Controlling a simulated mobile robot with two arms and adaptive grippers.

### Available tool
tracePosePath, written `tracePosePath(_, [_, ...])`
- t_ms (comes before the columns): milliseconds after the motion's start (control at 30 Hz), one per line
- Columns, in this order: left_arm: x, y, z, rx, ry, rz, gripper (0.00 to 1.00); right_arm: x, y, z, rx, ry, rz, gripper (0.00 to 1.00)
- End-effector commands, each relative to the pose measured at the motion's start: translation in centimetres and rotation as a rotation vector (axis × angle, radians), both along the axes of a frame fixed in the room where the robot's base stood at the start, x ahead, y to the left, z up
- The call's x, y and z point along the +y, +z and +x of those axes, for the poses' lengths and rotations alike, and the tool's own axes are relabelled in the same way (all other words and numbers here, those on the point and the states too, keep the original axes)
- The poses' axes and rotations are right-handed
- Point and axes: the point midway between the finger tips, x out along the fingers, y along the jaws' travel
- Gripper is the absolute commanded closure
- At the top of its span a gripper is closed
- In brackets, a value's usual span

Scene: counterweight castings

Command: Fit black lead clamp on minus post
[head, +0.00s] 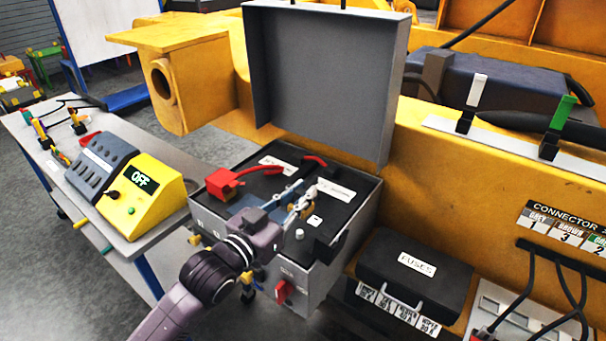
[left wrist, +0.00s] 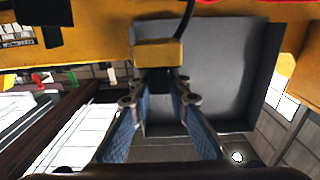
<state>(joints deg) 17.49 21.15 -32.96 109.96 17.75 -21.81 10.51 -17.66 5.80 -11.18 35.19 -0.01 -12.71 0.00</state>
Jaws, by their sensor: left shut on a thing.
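The battery box (head: 313,282) stands open with its grey lid raised behind it. A red clamp (head: 226,182) with a red lead sits on the battery top at the left. My left gripper (head: 305,197) is over the battery top, to the right of the red clamp. My right gripper is not in view.
The raised lid (head: 325,75) walls off the back. A black fuse box (head: 415,270) stands to the right. A yellow and grey OFF unit (head: 140,197) sits on the bench at the left. A red switch (head: 283,290) is on the box front.

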Motion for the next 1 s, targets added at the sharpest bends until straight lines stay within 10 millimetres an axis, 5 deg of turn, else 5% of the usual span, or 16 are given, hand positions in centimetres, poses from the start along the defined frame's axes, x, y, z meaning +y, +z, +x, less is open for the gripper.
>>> tracePosePath(300, [0.0,0.2,0.0,-0.002,0.000,-0.002,1.00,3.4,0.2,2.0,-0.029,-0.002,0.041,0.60])
tracePosePath(433, [0.0,0.3,0.0,-0.002,-0.001,-0.001,1.00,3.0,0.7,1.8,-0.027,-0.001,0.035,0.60])
tracePosePath(1000, [0.0,-5.0,0.0,-0.002,0.000,-0.001,1.00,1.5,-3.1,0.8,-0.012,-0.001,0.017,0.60])
